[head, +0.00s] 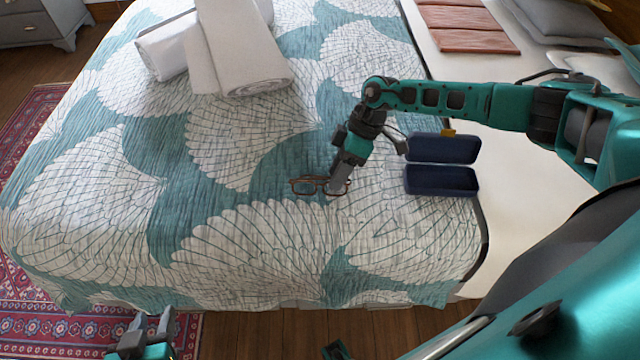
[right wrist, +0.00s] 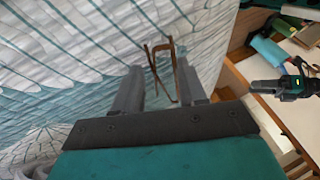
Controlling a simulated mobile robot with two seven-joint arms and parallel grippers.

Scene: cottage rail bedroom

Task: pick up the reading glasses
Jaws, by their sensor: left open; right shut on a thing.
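The reading glasses (head: 303,186), with thin brown frames, are at the middle of the patterned bedspread, at the tip of my right gripper (head: 338,186). My right gripper points down and is shut on them. In the right wrist view the brown frame (right wrist: 163,47) shows between and beyond the fingers of my right gripper (right wrist: 158,88). The fingers hide part of the glasses in the head view. I cannot tell whether the glasses touch the bedspread or are just above it. My left gripper (head: 150,326) is open and empty, low at the left, off the bed's near edge.
An open dark blue glasses case (head: 441,180) lies on the bed just right of my right gripper. Rolled white towels (head: 245,60) lie at the far left of the bed. The bed's near left is clear.

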